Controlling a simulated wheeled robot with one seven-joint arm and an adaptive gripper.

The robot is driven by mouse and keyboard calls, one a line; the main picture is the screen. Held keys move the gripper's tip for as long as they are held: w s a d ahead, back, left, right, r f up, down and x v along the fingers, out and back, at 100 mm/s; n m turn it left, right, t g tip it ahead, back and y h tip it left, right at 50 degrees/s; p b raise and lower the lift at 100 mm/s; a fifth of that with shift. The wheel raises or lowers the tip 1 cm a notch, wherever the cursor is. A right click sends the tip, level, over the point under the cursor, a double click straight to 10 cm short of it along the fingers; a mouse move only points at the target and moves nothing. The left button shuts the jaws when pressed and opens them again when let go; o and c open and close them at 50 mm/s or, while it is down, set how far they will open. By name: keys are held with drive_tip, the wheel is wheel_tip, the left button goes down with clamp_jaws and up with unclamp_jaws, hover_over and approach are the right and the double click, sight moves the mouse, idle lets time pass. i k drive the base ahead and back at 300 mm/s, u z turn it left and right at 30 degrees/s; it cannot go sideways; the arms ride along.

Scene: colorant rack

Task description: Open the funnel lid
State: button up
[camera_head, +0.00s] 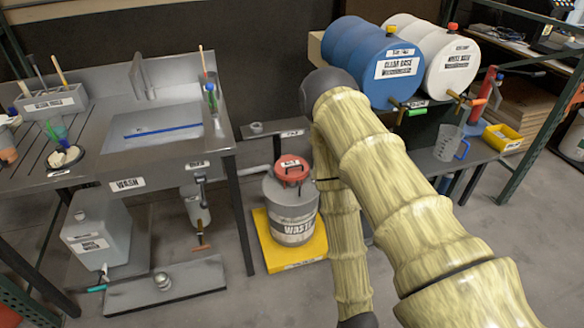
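A red round lid (293,164) with a dark handle and a small white label sits on top of the grey waste can (292,213), left of my arm. It looks shut; the funnel beneath it is not clearly visible. The can stands upright. My arm reaches in from the lower right, bends at a dark joint at the top, and its lower part hangs down just right of the can. My gripper is not in view; the arm runs out at the bottom edge.
The can stands on a yellow tray (262,238) on the floor. A wash sink bench (230,140) is to its left, with a small shelf (262,128) behind the can. Blue (352,60) and white (425,50) drums are at the back right. The floor in front is clear.

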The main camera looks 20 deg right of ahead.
sight(292, 164)
drive_tip(key=k, duration=0.6)
drive_tip(key=z, duration=0.3)
drive_tip(key=i, duration=1.65)
drive_tip(key=u, duration=0.75)
